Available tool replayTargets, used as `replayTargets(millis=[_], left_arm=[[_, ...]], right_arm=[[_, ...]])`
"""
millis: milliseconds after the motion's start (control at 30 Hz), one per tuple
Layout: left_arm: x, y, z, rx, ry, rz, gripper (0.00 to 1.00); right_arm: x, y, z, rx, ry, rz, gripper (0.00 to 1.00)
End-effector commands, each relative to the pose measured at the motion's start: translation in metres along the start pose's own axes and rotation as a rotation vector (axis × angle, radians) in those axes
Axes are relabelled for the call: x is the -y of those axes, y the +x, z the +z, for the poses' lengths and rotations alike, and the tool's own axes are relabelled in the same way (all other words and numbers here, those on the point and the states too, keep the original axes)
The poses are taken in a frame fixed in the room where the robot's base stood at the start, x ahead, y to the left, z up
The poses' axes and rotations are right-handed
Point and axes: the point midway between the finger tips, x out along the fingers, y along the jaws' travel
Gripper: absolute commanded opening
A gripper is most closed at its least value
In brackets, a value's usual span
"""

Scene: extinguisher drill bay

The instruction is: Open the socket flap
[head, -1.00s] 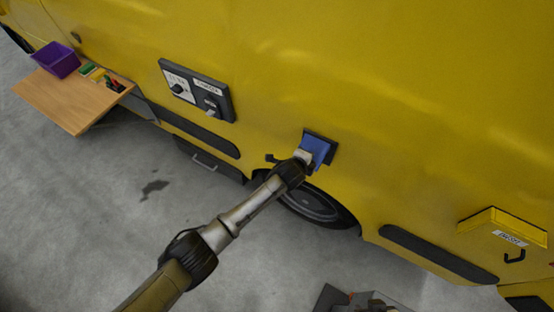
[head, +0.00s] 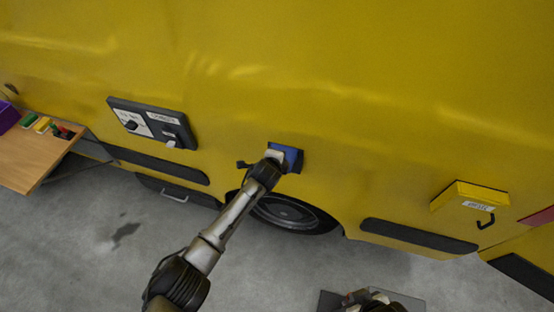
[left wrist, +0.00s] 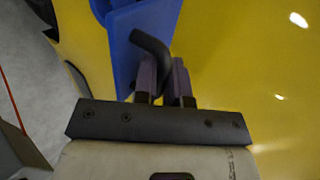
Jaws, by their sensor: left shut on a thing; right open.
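The blue socket flap (head: 291,155) sits on a dark plate on the yellow vehicle side, above the wheel. In the left wrist view the flap (left wrist: 145,45) fills the upper middle, with a black hooked handle (left wrist: 152,48) on it. My left gripper (head: 275,156) reaches the flap from the lower left; in the left wrist view its fingers (left wrist: 165,82) are shut on the handle. The gripper partly hides the flap in the head view, and I cannot tell its exact angle. My right gripper (head: 370,299) is low at the bottom edge, partly cut off, open and apart from the flap.
A dark control panel (head: 153,122) is left of the flap. A yellow box (head: 468,197) with a black hook handle is at the right. A wooden shelf (head: 35,160) with small items and a purple bin (head: 8,117) is at far left.

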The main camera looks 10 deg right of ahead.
Motion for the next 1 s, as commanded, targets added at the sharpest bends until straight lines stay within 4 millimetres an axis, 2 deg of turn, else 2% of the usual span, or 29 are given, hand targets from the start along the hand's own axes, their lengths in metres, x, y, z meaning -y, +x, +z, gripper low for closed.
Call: replayTargets(millis=[233, 267, 500, 800, 1000], left_arm=[[0.001, 0.000, -0.001, -0.002, 0.000, -0.003, 0.00], [0.001, 0.000, -0.001, -0.002, 0.000, -0.003, 0.15], [0.000, 0.000, -0.001, -0.001, 0.000, -0.001, 0.36], [0.000, -0.002, 0.000, 0.000, 0.000, 0.000, 0.36], [0.001, -0.017, 0.000, -0.001, 0.000, -0.002, 0.36]], right_arm=[[-0.002, 0.000, 0.001, 0.001, -0.008, 0.006, 0.43], [-0.003, 0.000, 0.001, 0.001, -0.009, 0.007, 0.43], [-0.003, 0.000, 0.001, 0.001, -0.008, 0.007, 0.43], [-0.001, -0.001, 0.000, 0.000, -0.004, 0.003, 0.43], [0.000, -0.003, -0.001, 0.000, 0.000, 0.000, 0.43]])
